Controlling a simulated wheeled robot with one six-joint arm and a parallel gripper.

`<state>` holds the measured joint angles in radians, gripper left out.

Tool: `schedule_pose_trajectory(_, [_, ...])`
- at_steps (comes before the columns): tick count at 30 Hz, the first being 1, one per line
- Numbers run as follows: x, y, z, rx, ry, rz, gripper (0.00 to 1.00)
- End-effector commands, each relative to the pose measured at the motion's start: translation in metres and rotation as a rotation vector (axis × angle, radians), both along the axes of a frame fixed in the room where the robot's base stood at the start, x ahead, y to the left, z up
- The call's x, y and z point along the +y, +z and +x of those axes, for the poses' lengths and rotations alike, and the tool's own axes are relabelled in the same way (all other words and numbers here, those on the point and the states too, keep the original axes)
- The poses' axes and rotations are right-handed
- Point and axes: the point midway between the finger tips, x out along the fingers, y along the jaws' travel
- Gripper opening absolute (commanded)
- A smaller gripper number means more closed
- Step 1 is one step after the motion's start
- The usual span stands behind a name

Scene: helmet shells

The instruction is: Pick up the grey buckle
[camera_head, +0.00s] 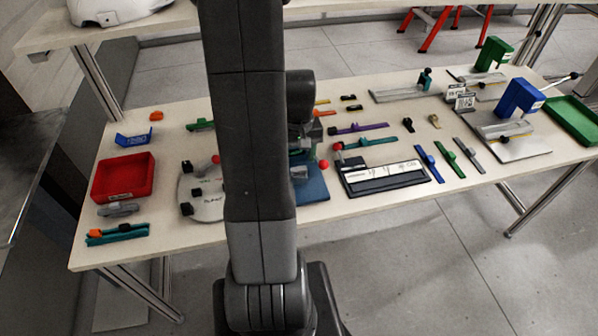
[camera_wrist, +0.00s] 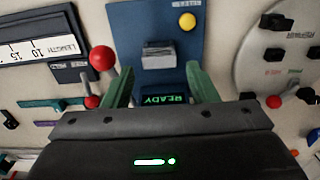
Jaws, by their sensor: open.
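My gripper (camera_wrist: 160,70) shows in the wrist view with its two green fingers apart and nothing between them. It points down at a blue plate (camera_wrist: 130,28) with a grey block (camera_wrist: 158,55), a yellow button and a lit "READY" display. In the head view the gripper is mostly hidden behind my arm, above the blue plate (camera_head: 313,188). A small grey piece (camera_head: 118,210), perhaps the grey buckle, lies on the table at the left, in front of the red tray. Its shape is too small to be sure. I cannot tell whether the grey block is a buckle.
The red tray (camera_head: 123,178) and a teal strap (camera_head: 118,235) flank the grey piece. A round white board (camera_head: 205,205) lies beside the blue plate. A length gauge (camera_head: 385,177) with a red knob stands on the other side. Straps and fixtures fill the right.

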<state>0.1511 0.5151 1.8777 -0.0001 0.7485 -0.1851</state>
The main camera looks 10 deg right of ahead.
Motion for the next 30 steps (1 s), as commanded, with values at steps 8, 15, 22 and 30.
schedule_pose_trajectory(8, [-0.001, -0.020, 0.004, 0.005, 0.000, 0.001, 0.53])
schedule_pose_trajectory(15, [-0.002, -0.046, 0.008, 0.004, 0.000, 0.001, 0.53])
schedule_pose_trajectory(22, [-0.002, -0.053, 0.008, 0.000, 0.000, 0.000, 0.53])
schedule_pose_trajectory(30, [-0.002, -0.053, 0.008, 0.000, 0.000, 0.000, 0.27])
